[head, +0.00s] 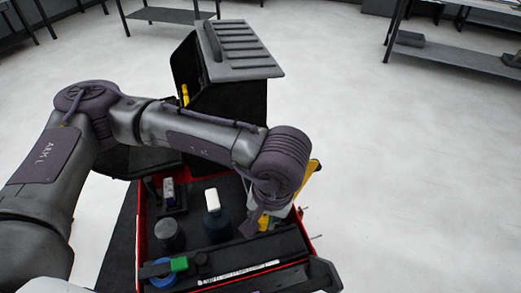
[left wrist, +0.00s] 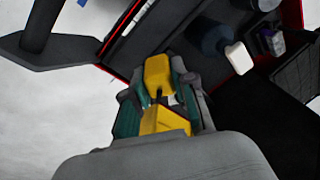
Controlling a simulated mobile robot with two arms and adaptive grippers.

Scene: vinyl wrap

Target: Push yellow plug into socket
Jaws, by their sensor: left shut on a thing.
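My left gripper (head: 262,218) is at the right side of the open toolbox, partly hidden by its own wrist. In the left wrist view, the left gripper (left wrist: 157,97) is shut with teal-padded fingers on either side of a yellow plug (left wrist: 158,73). A second yellow part (left wrist: 166,121) shows closer to the palm, with a short dark piece between the two. Yellow also shows beside the gripper in the head view (head: 264,222). I cannot make out a socket for certain. My right gripper is not in view.
Inside are a dark blue bottle with a white cap (head: 212,200), a grey jar (head: 169,235), a blue roll (head: 163,275) and a green block (head: 179,264).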

